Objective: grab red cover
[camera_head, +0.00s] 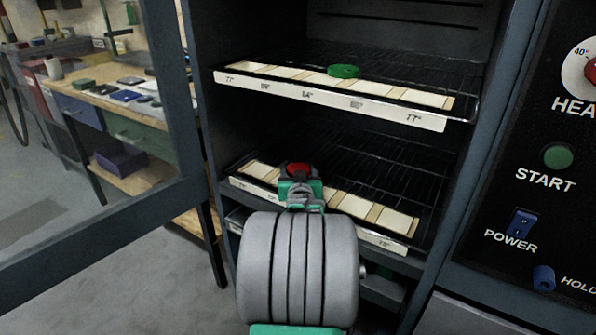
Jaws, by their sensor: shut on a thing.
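The red cover (298,169) is a small round red piece at the lower wire shelf (372,170) of the open cabinet. My gripper (299,176) reaches into the cabinet at that shelf and is shut on the red cover. The green and grey gripper body hides the cover's near side. I cannot tell whether the cover still touches the shelf.
A green round cover (343,71) lies on the upper wire shelf (400,72). Labelled strips edge both shelves. The open glass door frame (100,225) stands at left. A control panel (530,210) with knobs is at right. A cluttered workbench (115,98) stands beyond the door.

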